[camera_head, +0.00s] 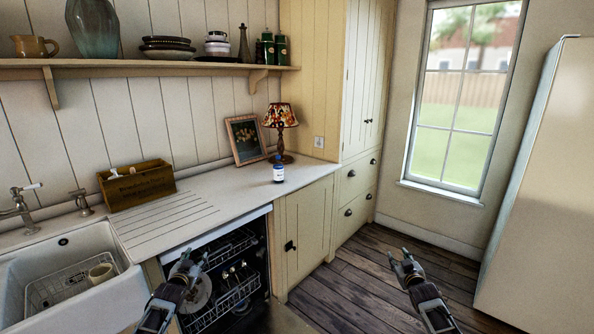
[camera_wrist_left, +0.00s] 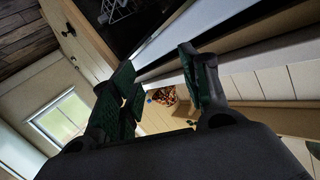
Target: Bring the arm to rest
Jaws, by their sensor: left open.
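My left gripper (camera_head: 194,262) is in front of the open dishwasher, at the lower left of the head view. In the left wrist view its two fingers (camera_wrist_left: 163,88) stand apart with nothing between them. My right gripper (camera_head: 399,256) is over the wooden floor, right of the cabinets. Its fingertips look apart and nothing shows between them. Both arms come in from the bottom edge of the head view.
The dishwasher (camera_head: 262,270) holds racks and dishes. A blue-capped jar (camera_head: 278,175) and a lamp (camera_head: 281,117) stand on the counter (camera_head: 222,190). The floor (camera_head: 350,280) at right looks clear.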

